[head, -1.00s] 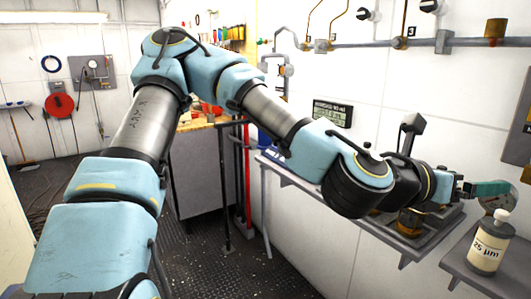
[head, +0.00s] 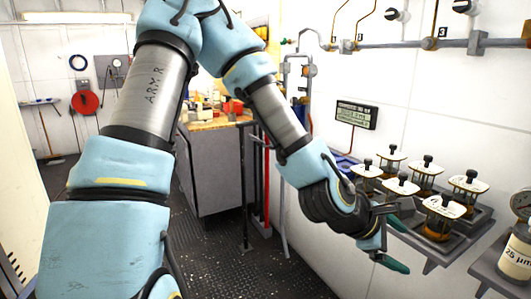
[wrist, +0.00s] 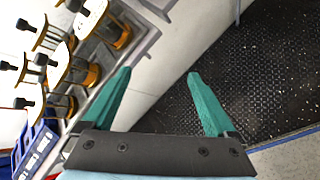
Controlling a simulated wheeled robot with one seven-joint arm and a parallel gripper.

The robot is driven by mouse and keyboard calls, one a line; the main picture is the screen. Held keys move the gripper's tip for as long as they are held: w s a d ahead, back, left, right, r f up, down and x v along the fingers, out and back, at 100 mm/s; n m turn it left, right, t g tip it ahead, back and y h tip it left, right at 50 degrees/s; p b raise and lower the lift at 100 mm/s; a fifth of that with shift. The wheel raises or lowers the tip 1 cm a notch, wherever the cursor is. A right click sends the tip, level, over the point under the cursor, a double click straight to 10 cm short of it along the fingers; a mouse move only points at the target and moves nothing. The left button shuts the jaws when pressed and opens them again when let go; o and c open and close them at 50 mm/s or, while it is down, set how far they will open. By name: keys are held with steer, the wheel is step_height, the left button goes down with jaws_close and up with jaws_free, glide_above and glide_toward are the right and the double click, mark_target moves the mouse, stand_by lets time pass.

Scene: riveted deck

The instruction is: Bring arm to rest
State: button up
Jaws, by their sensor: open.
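My blue and grey arm (head: 280,118) reaches up, over and down across the head view. My gripper (head: 394,246) hangs at its end, just in front of and below the wall shelf. In the wrist view my gripper (wrist: 157,85) shows two green fingers spread wide apart. Nothing is between them except the view of a pale panel and the dark deck floor. The gripper is open and empty.
A tray (head: 466,238) holding several amber jars with white tops and black knobs stands beside my gripper. A labelled bottle (head: 517,258) is at the right edge. A workbench (head: 213,175) stands behind the arm. The dark floor (head: 205,260) below is clear.

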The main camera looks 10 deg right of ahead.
steer(key=w+a+f+m+t+y, duration=0.1)
steer(key=w+a+f+m+y, duration=0.2)
steer(key=w+a, duration=0.5)
steer(key=w+a+f+m+t+y, duration=0.1)
steer(key=w+a+m+y, duration=0.3)
steer(key=a, duration=0.9)
steer(key=a+r+m+y, duration=0.1)
steer(key=a+r+m, duration=0.1)
steer(key=a, duration=0.8)
steer(key=w+a+r+m+g+y, duration=0.1)
steer(key=a+r+m+y, duration=0.1)
steer(key=a, duration=0.8)
steer(key=shift+r, duration=0.65)
steer(key=shift+w, duration=0.15)
steer(key=shift+c, duration=0.4)
